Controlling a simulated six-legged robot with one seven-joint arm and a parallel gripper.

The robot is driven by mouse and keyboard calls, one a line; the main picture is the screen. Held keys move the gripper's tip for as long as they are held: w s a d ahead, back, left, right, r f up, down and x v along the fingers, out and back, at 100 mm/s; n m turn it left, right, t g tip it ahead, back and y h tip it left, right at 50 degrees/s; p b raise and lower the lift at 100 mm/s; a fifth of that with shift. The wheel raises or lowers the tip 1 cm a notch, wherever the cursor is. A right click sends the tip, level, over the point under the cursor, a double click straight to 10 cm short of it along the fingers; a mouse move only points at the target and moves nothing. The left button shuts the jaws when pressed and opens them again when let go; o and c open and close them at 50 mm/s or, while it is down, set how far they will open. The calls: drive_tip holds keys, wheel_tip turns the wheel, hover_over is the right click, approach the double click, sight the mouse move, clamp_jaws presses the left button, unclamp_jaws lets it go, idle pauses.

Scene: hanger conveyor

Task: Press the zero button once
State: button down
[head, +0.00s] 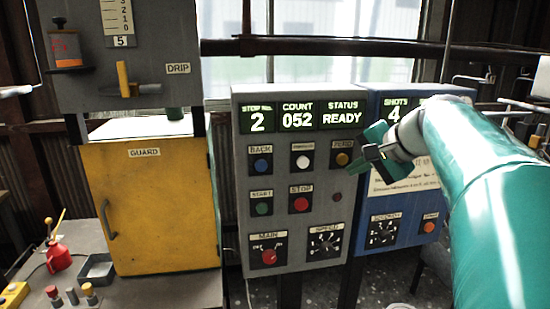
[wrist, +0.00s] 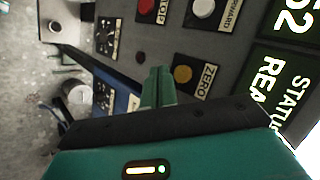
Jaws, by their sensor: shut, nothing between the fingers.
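The zero button (head: 342,159) is a yellow round button under a ZERO label, at the upper right of the grey control panel (head: 265,192) in the head view. It also shows in the wrist view (wrist: 183,74), just right of the fingertips. My gripper (head: 370,143) is shut and empty, close to the zero button on its right side in the head view. In the wrist view its green fingers (wrist: 157,80) are together, and a gap to the button shows in the picture. The display reads stop 2, count 052, status READY.
The grey panel also carries a blue back button (head: 262,164), a white button (head: 302,161), a green start button (head: 263,208) and a red stop button (head: 301,204). A blue panel (head: 405,245) stands to the right. A yellow guard cabinet (head: 155,210) stands left.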

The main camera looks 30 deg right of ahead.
drive_tip(key=shift+w+d, duration=0.25)
drive_tip(key=shift+w, duration=0.65)
drive_tip(key=shift+w, duration=0.15)
idle(1.3)
drive_tip(key=shift+w+d, duration=0.15)
drive_tip(key=shift+w, duration=0.1)
drive_tip(key=shift+w+d, duration=0.15)
drive_tip(key=shift+w, duration=0.3)
idle(0.7)
idle(0.3)
drive_tip(key=shift+s+a, duration=0.3)
drive_tip(key=shift+s, duration=0.55)
drive_tip(key=s, duration=0.2)
drive_tip(key=s+a, duration=0.1)
drive_tip(key=s, duration=0.1)
drive_tip(key=shift+s+a, duration=0.15)
drive_tip(key=shift+s, duration=0.25)
